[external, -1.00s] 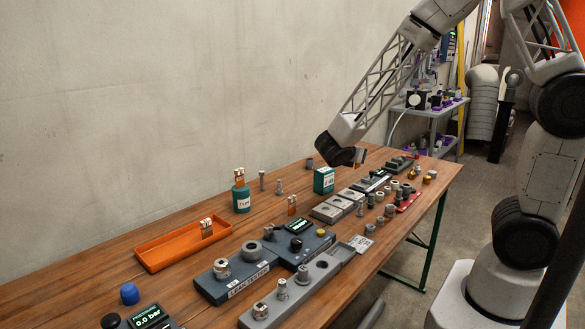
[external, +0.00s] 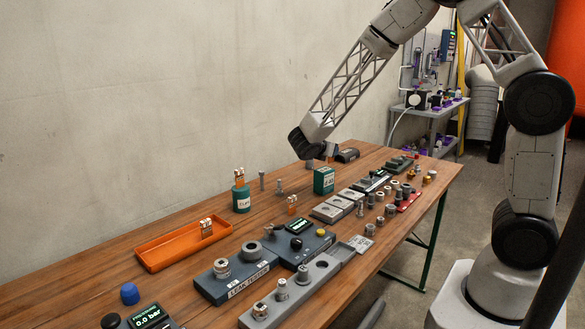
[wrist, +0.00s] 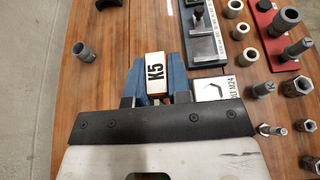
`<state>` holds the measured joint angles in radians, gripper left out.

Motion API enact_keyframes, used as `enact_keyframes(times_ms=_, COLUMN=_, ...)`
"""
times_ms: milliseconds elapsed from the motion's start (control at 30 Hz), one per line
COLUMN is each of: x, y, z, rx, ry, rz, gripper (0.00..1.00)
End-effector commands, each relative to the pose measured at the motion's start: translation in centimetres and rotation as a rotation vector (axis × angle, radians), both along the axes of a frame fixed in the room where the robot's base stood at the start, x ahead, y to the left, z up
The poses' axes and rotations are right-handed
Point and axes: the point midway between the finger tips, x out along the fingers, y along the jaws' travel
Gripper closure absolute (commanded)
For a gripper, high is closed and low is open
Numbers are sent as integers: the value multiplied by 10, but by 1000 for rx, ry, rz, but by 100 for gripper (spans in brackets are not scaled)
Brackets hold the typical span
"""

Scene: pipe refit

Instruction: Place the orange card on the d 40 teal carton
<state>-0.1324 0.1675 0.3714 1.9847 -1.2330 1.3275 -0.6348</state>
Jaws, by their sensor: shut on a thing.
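My gripper (external: 331,150) is above the far part of the bench, just above and behind the teal carton (external: 324,181), with a gap between them.
Similar white-and-orange pieces stand on a teal cylinder (external: 241,199), in the orange tray (external: 165,256) and on the bench. Grey fittings, a grey block with holes (external: 336,208) and a red rack (external: 403,202) lie nearby.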

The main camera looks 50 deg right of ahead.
Motion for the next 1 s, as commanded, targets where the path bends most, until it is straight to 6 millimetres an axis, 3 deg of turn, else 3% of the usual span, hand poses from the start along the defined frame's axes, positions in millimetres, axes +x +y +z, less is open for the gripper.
enact_keyframes(times_ms=300, x=31, y=-4, z=-3, rx=0, ry=-2, rz=-1, gripper=100)
enact_keyframes(times_ms=733, x=33, y=-4, z=-4, rx=0, ry=-1, rz=0, gripper=100)
enact_keyframes(times_ms=1000, x=33, y=-4, z=-26, rx=0, ry=0, rz=0, gripper=100)
